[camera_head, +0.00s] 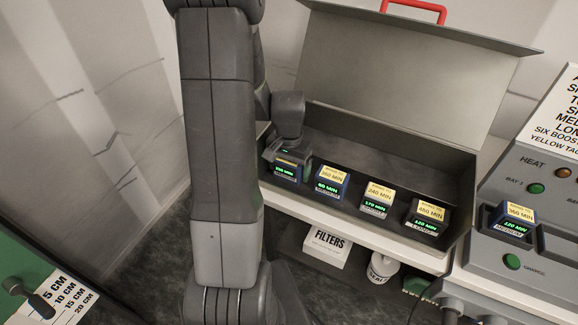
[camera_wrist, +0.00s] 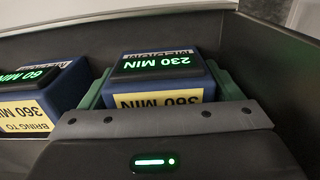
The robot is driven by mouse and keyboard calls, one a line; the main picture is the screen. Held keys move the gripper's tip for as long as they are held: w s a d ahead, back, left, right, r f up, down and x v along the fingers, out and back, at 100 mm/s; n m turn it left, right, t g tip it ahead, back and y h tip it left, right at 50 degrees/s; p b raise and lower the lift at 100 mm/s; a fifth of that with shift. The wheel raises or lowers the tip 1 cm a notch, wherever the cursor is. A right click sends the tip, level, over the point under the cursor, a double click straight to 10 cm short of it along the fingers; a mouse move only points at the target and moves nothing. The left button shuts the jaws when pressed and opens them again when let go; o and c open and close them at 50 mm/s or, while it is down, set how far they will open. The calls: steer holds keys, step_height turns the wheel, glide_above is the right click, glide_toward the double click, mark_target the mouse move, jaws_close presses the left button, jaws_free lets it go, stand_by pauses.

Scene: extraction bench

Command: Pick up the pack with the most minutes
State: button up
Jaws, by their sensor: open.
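A blue pack (camera_wrist: 160,72) with a lit green 230 MIN display and a yellow 360 MIN tag stands at the left end of the open case (camera_head: 452,196). My gripper (camera_wrist: 162,88) is open, with a green finger on each side of this pack; contact cannot be told. In the head view my gripper (camera_head: 290,152) partly covers it. To its right are a blue pack (camera_head: 331,181) reading about 60 MIN, a grey pack (camera_head: 377,198) reading 170 MIN, and a pack (camera_head: 426,214) reading about 120 MIN. Another blue pack (camera_head: 511,222), about 120 MIN, sits in the grey charger.
The case wall rises close beside and behind the gripped-side pack. The raised lid (camera_head: 410,75) stands behind the row. The grey charger panel (camera_head: 530,180) is at right. A FILTERS box (camera_head: 327,245) and a white bottle (camera_head: 382,268) are below the shelf.

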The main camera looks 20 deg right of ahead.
steer(key=c, duration=1)
steer(key=shift+c, duration=0.8)
steer(key=shift+r, duration=0.1)
